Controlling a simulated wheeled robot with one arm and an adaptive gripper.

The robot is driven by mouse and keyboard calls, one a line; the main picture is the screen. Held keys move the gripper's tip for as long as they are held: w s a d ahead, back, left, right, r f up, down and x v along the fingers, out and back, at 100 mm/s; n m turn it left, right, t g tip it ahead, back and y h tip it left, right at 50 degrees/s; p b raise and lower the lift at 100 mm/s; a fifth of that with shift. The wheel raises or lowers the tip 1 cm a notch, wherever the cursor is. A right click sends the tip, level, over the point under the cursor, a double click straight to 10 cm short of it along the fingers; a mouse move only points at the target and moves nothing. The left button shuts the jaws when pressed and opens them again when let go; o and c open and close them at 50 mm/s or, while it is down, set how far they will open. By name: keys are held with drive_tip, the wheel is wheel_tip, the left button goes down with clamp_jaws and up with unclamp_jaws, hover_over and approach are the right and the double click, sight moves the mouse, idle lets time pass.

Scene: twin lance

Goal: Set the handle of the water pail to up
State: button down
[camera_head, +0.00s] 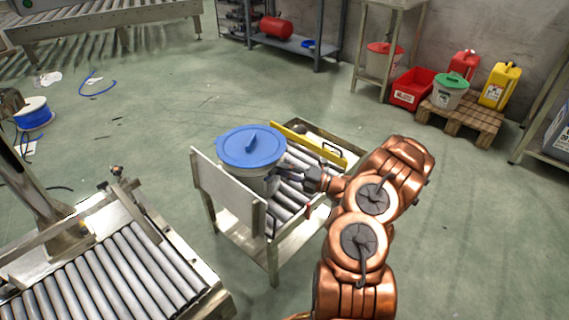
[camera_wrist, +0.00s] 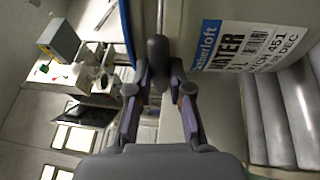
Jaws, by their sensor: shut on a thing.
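The water pail (camera_head: 262,183) is pale with a blue lid (camera_head: 251,146) and stands upright on a small roller stand (camera_head: 230,200). In the wrist view its pale wall with a "WATER" label (camera_wrist: 240,48) fills the upper right. My gripper (camera_head: 287,171) is at the pail's right side, below the lid rim. In the wrist view my gripper (camera_wrist: 160,75) has its fingers closed around the dark grip of the handle (camera_wrist: 157,48). The handle is down against the pail's side; most of its wire is hidden.
A yellow bar (camera_head: 307,144) lies along the stand's far side. A roller conveyor (camera_head: 130,270) is at lower left. A red crate (camera_head: 412,88), a green-lidded bucket (camera_head: 450,92) and a yellow canister (camera_head: 499,86) are at back right. The floor between is mostly clear.

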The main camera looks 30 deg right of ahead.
drive_tip(key=shift+s+p, duration=0.15)
drive_tip(key=shift+p, duration=0.45)
drive_tip(key=c, duration=1.1)
unclamp_jaws()
drive_tip(key=shift+r, duration=0.1)
drive_tip(key=shift+o, duration=0.2)
drive_tip(key=v, duration=1.2)
drive_tip(key=shift+r, duration=0.1)
